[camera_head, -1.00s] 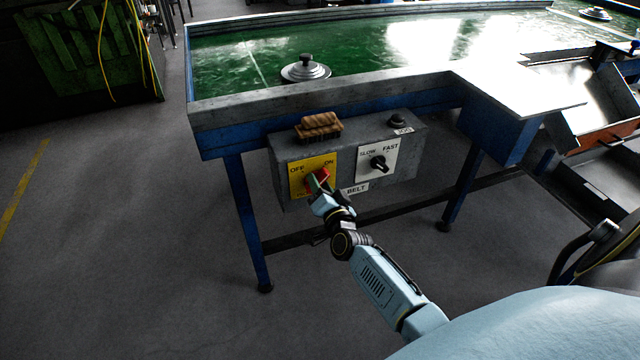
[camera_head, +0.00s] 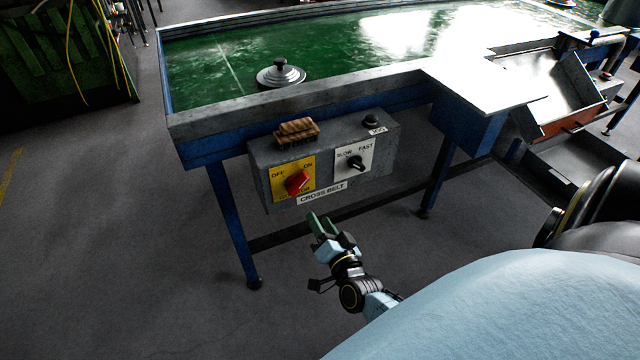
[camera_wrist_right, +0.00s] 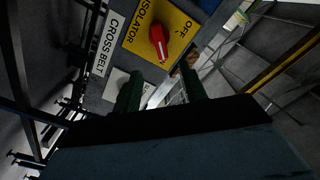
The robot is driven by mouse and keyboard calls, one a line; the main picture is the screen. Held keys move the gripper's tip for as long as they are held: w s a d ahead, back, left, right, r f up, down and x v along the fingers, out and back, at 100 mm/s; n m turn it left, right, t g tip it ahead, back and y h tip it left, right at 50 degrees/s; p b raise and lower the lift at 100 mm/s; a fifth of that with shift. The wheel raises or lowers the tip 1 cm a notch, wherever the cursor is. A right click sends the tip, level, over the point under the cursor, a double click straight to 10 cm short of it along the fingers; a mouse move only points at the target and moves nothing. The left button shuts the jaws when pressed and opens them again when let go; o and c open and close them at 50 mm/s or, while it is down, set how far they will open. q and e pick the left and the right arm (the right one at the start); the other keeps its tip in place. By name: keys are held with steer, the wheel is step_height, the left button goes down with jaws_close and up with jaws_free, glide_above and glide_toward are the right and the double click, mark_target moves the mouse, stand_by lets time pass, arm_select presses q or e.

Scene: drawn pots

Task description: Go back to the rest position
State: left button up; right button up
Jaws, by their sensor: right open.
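My right gripper (camera_head: 322,226) is below and in front of the grey control box, apart from it, with its green fingers open and empty. In the right wrist view, its two fingers (camera_wrist_right: 162,88) stand apart with nothing between them. The red knob (camera_head: 298,182) is on the yellow OFF/ON plate (camera_head: 280,190); its handle slants up to the right, on the ON side. It also shows in the right wrist view (camera_wrist_right: 158,42). My left gripper is not in view.
The grey control box (camera_head: 262,157) hangs on the blue-legged table with a green belt (camera_head: 200,75). A wooden brush (camera_head: 297,131) lies on the box, which also bears a black SLOW/FAST knob (camera_head: 356,163). A metal chute (camera_head: 545,80) stands at right. Floor (camera_head: 120,250) at left is clear.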

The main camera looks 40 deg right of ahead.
stand_by(0.3)
steer(key=s+a+f+n+g+y, duration=0.1)
steer(key=s+a+f+n+g, duration=0.15)
steer(key=s+f, duration=0.35)
steer(key=s+a+f+n+g+y, duration=0.2)
steer(key=s+f+n+g, duration=0.1)
steer(key=f, duration=0.6)
steer(key=s+a+f+n+g+y, duration=0.1)
steer(key=s+a+f+n+g, duration=0.1)
steer(key=s+f, duration=0.4)
steer(key=s+f+n+g, duration=0.3)
steer(key=s+f, duration=0.3)
steer(key=s, duration=0.6)
steer(key=s+f+n+g, duration=0.4)
steer(key=s+f+g, duration=0.2)
steer(key=s, duration=0.6)
steer(key=shift+d+f, duration=0.3)
steer(key=shift+f, duration=0.25)
